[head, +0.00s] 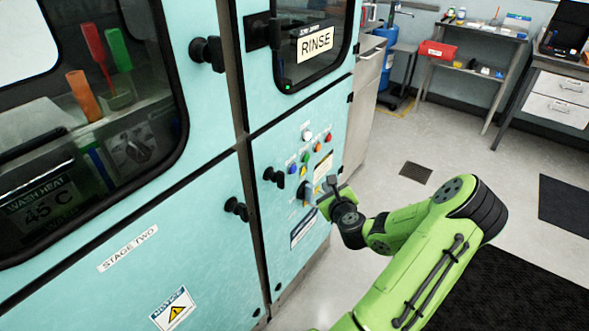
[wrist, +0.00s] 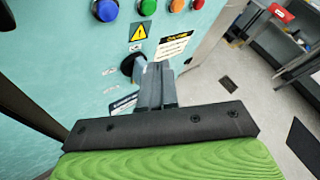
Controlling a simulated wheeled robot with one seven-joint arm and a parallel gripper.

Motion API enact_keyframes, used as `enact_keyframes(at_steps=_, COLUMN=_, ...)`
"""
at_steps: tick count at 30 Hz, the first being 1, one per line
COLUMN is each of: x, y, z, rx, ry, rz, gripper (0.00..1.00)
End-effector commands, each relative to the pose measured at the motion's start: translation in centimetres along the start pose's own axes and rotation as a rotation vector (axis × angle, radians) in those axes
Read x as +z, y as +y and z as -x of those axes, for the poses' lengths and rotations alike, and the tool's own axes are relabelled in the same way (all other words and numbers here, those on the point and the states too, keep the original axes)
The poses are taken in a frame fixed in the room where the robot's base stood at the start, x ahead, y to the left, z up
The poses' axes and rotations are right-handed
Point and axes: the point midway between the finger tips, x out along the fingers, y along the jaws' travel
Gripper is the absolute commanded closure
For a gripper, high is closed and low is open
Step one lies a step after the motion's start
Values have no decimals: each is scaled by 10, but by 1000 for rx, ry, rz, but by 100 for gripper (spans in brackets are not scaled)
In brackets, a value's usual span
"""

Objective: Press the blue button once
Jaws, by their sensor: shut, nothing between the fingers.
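The blue button (wrist: 105,10) is a round dome at the top left of the wrist view, on the light teal machine panel. Whether the tips touch the panel, I cannot tell.
A green button (wrist: 147,7), an orange one (wrist: 176,5) and a red one (wrist: 198,4) sit right of the blue button. A black knob (wrist: 129,65) is close beside my fingertips. A warning label (wrist: 138,32) lies between. Open floor is to the right.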

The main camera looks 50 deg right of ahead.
Motion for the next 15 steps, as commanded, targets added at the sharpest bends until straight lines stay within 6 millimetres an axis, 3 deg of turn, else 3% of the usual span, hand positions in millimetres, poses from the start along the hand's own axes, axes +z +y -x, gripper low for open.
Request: enact_keyframes(at_steps=15, x=41, y=36, z=-48, rx=3, ry=-2, rz=0, gripper=100)
